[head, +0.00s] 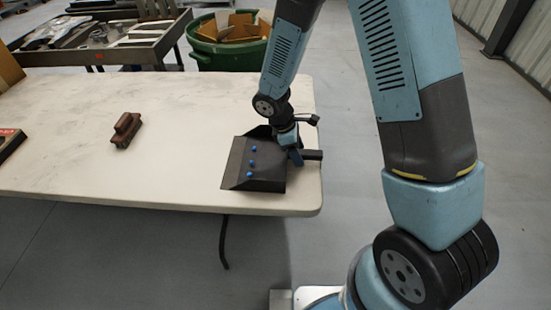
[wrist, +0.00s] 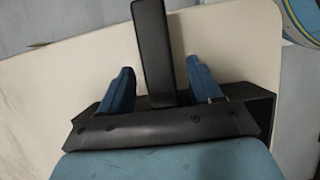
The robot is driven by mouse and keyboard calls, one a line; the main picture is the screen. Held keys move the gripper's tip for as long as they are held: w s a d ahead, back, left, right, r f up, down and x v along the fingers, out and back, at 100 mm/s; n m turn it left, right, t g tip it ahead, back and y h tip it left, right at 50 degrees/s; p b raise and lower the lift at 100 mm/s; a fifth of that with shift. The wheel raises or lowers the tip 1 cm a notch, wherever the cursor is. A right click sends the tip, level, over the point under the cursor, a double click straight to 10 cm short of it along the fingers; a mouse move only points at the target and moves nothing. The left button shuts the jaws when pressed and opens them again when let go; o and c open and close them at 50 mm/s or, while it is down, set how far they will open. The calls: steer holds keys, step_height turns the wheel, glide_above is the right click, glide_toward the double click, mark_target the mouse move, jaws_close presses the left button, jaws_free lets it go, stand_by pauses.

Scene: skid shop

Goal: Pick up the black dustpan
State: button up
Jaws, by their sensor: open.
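The black dustpan (head: 262,172) lies on the white table near its right end. Its handle points right in the head view, toward the table's edge. In the wrist view the dustpan (wrist: 160,125) spans the lower middle and its handle (wrist: 152,50) runs up the picture. My gripper (head: 296,155) is at the handle's base in the head view. In the wrist view my gripper (wrist: 160,85) is open, with one blue finger on each side of the handle and a gap on both sides. Whether the fingers touch the dustpan body I cannot tell.
The white table (head: 185,100) is mostly bare. A brown block-like brush (head: 126,130) lies left of the dustpan, and a dark box (head: 8,143) sits at the left edge. A green bin (head: 228,55) and a cart of metal parts (head: 100,45) stand behind.

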steer(key=shift+x, duration=1.3)
jaws_close()
